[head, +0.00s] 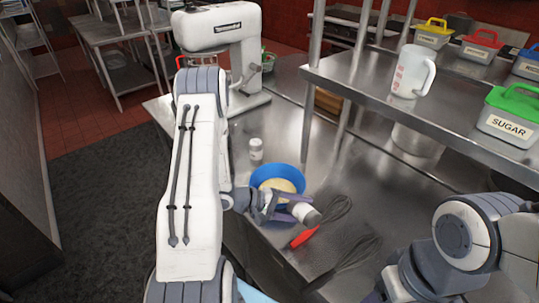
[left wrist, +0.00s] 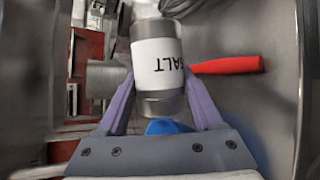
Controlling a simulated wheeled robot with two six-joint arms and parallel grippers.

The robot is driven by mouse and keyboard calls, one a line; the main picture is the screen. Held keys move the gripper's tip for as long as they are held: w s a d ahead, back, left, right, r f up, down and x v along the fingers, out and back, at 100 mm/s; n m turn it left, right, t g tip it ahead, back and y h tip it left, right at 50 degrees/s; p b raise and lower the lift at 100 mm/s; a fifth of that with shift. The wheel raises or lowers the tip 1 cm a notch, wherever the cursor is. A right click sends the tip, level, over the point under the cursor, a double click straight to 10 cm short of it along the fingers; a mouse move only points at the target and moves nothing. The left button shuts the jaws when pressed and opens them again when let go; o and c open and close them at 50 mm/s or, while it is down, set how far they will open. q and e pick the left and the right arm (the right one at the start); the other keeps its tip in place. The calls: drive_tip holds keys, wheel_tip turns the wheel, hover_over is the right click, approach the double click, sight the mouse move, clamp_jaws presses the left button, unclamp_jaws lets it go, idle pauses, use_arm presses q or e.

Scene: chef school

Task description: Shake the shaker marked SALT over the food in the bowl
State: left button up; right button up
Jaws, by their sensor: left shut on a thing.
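My left gripper (head: 287,207) is shut on the salt shaker (head: 301,212), which is tilted well over, its grey end toward the right. In the left wrist view the shaker (left wrist: 157,65) sits between the purple fingers (left wrist: 160,105), and its white label reads SALT, upside down in the picture. The blue bowl (head: 262,178) holds pale yellowish food (head: 278,186). The gripper and shaker overlap the bowl's near side in the head view; their height above it is hard to tell. A bit of blue (left wrist: 163,127) shows below the shaker in the wrist view. My right gripper is out of view.
A second white shaker (head: 256,150) stands behind the bowl. A whisk with a red handle (head: 303,239) and another whisk (head: 345,258) lie to the right. A white stand mixer (head: 243,60) is behind. A shelf (head: 375,85) with a jug (head: 409,75) and a SUGAR tub (head: 507,125) overhangs the right.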

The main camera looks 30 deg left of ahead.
use_arm(q)
drive_tip(key=shift+w+a+r+m+g+y+p, duration=0.15)
drive_tip(key=shift+w+a+r+m+p, duration=0.2)
drive_tip(key=shift+r+m, duration=0.2)
drive_tip(key=shift+w+a+r+m+g+y+p, duration=0.2)
drive_tip(key=shift+w+r+m, duration=0.15)
drive_tip(key=shift+r+m, duration=0.15)
drive_tip(key=m, duration=0.1)
drive_tip(key=r+m+y+p, duration=0.1)
drive_tip(key=m, duration=0.1)
drive_tip(key=w+r+m, duration=0.1)
drive_tip(key=m, duration=0.1)
drive_tip(key=shift+w+a+g, duration=0.1)
drive_tip(key=shift+a+g, duration=0.25)
drive_tip(key=w+a+r+m+t+p, duration=0.1)
drive_tip(key=w+r+m+t+p, duration=0.1)
drive_tip(key=m, duration=1.2)
wheel_tip(320, 180, up, 4)
drive_tip(key=shift+w+a+f+t+p, duration=0.3)
drive_tip(key=shift+w+t+p, duration=0.1)
drive_tip(key=shift+w+p, duration=0.6)
drive_tip(key=shift+s+h, duration=0.1)
drive_tip(key=shift+h, duration=0.15)
